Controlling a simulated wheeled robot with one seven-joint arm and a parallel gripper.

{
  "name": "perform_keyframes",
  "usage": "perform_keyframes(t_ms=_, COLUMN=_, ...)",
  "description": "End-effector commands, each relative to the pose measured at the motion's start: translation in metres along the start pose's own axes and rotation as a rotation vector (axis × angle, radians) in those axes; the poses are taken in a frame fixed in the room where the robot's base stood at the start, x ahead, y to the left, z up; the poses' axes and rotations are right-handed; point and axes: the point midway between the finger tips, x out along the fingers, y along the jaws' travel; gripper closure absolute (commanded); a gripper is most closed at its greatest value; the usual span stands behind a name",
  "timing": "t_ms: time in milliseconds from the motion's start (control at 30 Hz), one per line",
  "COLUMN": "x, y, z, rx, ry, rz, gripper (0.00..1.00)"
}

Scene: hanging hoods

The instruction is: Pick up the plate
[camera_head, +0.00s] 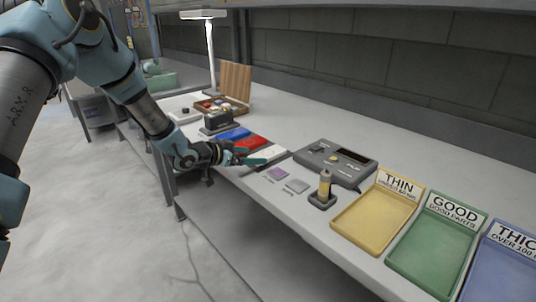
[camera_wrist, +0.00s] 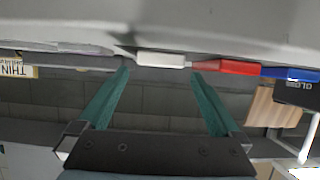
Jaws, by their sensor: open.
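Two small flat square plates lie on the bench in the head view: a purple one (camera_head: 277,174) and a grey one (camera_head: 298,186) beside it. I cannot tell which one the task means. My gripper (camera_head: 249,156) is open at the bench's front edge, left of both plates, near the white block (camera_head: 270,153). In the wrist view, the two teal fingers of my gripper (camera_wrist: 160,73) are spread with nothing between them. The white block (camera_wrist: 161,59) shows just beyond the fingertips. Neither plate can be made out clearly in the wrist view.
Red (camera_head: 252,143) and blue (camera_head: 233,134) blocks lie left of the white one. A grey device (camera_head: 335,162) and a small upright cylinder on a stand (camera_head: 324,187) are to the right. Yellow (camera_head: 374,219), green (camera_head: 436,246) and blue (camera_head: 500,270) trays stand farther right.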

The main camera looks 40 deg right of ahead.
Motion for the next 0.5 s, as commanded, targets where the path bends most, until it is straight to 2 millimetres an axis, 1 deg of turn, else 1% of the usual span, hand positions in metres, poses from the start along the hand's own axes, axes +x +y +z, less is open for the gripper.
perform_keyframes(t_ms=33, x=0.005, y=0.000, z=-0.001, rx=0.000, ry=-0.001, rz=0.001, gripper=0.00)
perform_keyframes(t_ms=133, x=0.011, y=0.000, z=-0.001, rx=-0.001, ry=-0.002, rz=-0.001, gripper=0.00)
perform_keyframes(t_ms=233, x=0.018, y=0.001, z=-0.005, rx=-0.001, ry=-0.001, rz=-0.001, gripper=0.00)
perform_keyframes(t_ms=400, x=0.042, y=0.003, z=-0.013, rx=-0.001, ry=-0.002, rz=0.000, gripper=0.00)
perform_keyframes(t_ms=500, x=0.055, y=0.002, z=-0.011, rx=-0.001, ry=-0.002, rz=-0.002, gripper=0.00)
